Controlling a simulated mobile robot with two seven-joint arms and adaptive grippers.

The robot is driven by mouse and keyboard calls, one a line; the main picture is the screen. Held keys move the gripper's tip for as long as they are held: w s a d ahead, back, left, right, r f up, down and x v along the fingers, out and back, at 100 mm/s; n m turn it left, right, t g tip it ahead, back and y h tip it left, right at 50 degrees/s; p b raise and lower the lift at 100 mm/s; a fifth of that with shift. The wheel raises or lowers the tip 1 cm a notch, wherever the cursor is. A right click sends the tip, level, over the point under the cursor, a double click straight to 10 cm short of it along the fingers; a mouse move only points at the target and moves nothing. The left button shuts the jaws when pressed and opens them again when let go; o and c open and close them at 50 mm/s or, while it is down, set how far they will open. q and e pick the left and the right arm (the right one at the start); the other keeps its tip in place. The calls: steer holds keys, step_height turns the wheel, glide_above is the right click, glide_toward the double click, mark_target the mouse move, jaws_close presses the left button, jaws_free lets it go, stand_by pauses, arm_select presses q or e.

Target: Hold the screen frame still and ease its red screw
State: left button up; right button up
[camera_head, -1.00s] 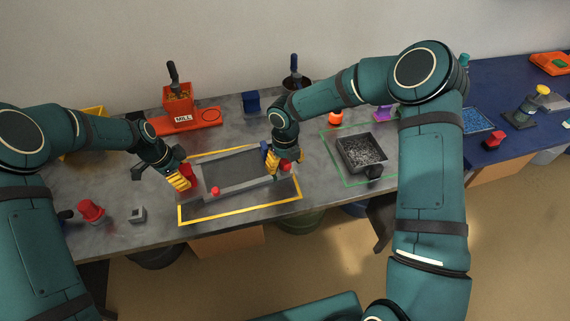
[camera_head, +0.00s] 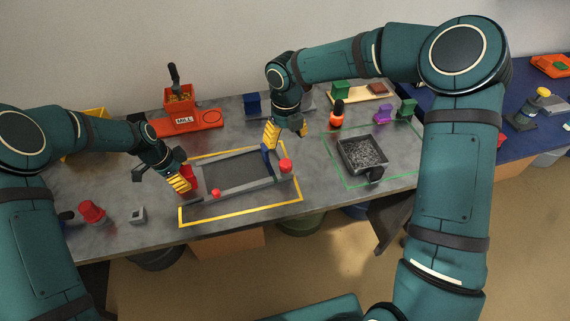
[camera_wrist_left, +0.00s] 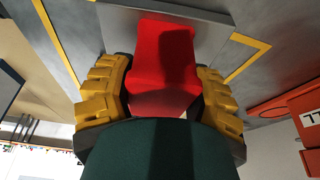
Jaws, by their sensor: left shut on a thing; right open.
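The screen frame (camera_head: 243,189), a grey rectangle with a dark mesh, lies inside a yellow outline on the bench. My left gripper (camera_head: 182,180) is shut on the red handle (camera_head: 190,172) at the frame's left end; the left wrist view shows this red handle (camera_wrist_left: 163,55) between yellow fingers. A round red knob (camera_head: 285,165) stands at the frame's right end, and a smaller red knob (camera_head: 215,193) at its near left. I cannot tell which is the red screw. A blue piece (camera_head: 266,154) stands near the right end. My right gripper (camera_head: 286,134) is open and empty above the frame's back right.
A grey tray of granules (camera_head: 362,152) sits in a green outline (camera_head: 337,174) to the right. The orange mill (camera_head: 181,107) stands behind. An orange-topped bottle (camera_head: 337,118) is right of my right gripper. A red-capped item (camera_head: 92,211) lies front left.

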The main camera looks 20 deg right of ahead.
stand_by(0.3)
arm_select(q)
steer(key=o, duration=1.4)
steer(key=shift+v, duration=3.75)
steer(key=shift+r, duration=0.1)
steer(key=v, duration=1.2)
